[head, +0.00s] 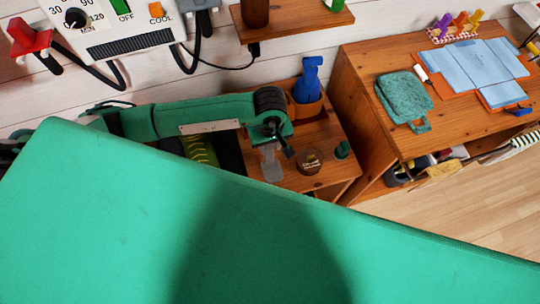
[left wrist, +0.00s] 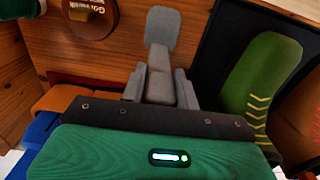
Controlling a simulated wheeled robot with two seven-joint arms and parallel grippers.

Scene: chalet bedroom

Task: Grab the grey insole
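The grey insole (left wrist: 163,26) shows in the left wrist view, its broad end pointing away from me over brown wood. It narrows towards the near end, which lies between the fingers of my left gripper (left wrist: 160,78). Both fingers press close along its sides, so the gripper looks shut on it. In the head view the grey insole (head: 271,166) shows just below my left gripper (head: 272,146), over the small wooden stand. I cannot tell whether it touches the wood. My right gripper is in neither view.
A black tray (head: 231,152) holds a green, yellow-striped insole (left wrist: 262,75) beside the gripper. A round brown tin (head: 309,160) and a blue bottle (head: 308,82) are close by. A wooden bench (head: 365,75) stands to the right. A green surface fills the head view's lower part.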

